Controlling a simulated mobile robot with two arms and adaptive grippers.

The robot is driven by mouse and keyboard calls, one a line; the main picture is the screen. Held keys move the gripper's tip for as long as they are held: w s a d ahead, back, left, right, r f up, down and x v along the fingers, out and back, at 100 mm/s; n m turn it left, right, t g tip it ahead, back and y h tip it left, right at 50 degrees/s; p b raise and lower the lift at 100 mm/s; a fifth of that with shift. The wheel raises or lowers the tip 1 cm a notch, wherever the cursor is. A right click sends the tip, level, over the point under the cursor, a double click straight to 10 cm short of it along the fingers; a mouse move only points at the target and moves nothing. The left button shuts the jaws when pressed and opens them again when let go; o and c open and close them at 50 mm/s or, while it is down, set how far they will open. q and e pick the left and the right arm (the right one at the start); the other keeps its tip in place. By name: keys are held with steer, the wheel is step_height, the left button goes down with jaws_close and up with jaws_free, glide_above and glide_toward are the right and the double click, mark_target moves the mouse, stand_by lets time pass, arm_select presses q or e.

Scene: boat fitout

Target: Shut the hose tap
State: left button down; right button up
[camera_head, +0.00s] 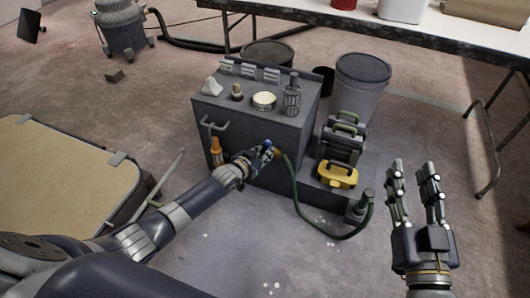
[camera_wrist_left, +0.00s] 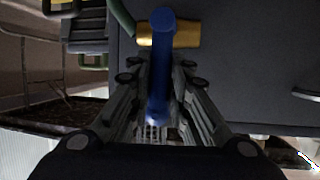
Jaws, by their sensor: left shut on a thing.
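The hose tap is a brass body (camera_wrist_left: 186,34) with a blue lever handle (camera_wrist_left: 159,62), on the front of a dark grey cabinet (camera_head: 235,123). In the left wrist view the blue handle runs from the brass body down between the fingers, across the line of the body. My left gripper (camera_head: 262,153) is shut on the blue handle; it also shows in the left wrist view (camera_wrist_left: 157,95). A green hose (camera_head: 296,193) runs from the brass body. In the head view my gripper hides part of the tap. My right gripper (camera_head: 413,177) is open and empty above the floor, away from the cabinet.
Small items, including a round tin (camera_head: 264,100) and a lantern (camera_head: 292,96), stand on the cabinet. An orange tool (camera_head: 216,151) is at its front. A yellow box (camera_head: 337,174) sits on the low step at right. A grey bin (camera_head: 360,85) stands behind. Floor in front is clear.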

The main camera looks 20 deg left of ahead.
arm_select(q)
steer(key=shift+a, duration=0.2)
stand_by(0.4)
steer(key=c, duration=1.5)
jaws_free()
steer(key=shift+f, duration=0.1)
steer(key=v, duration=1.2)
